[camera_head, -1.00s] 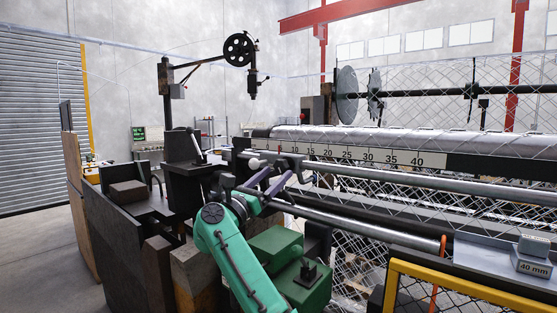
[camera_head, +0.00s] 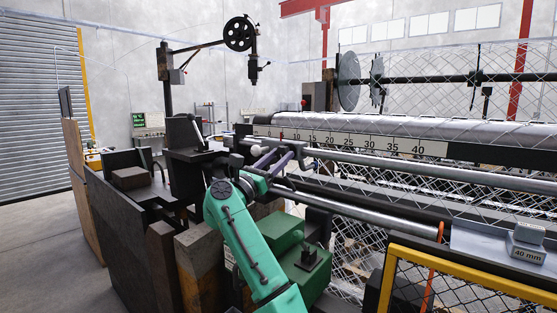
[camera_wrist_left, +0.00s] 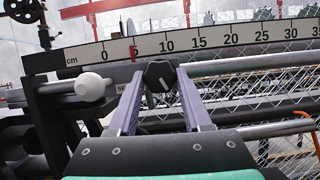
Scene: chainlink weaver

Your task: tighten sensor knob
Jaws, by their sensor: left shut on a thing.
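The sensor knob (camera_wrist_left: 160,74) is a dark, faceted knob with a pale mark line, below the scale in the left wrist view. My left gripper (camera_wrist_left: 161,80) has its two purple fingers on either side of the knob and is shut on it. In the head view my left gripper (camera_head: 281,155) reaches to the rail below the left end of the ruler scale (camera_head: 350,143). The knob is hard to make out there. The scale also shows in the left wrist view (camera_wrist_left: 215,40), with a red pointer (camera_wrist_left: 132,53) near 5. My right gripper is not in view.
A white ball handle (camera_wrist_left: 92,86) sits just left of my fingers. Long metal rollers and rails (camera_head: 370,166) run to the right. Green blocks (camera_head: 275,235) lie below my arm, and a yellow guard frame (camera_head: 450,272) stands at the lower right.

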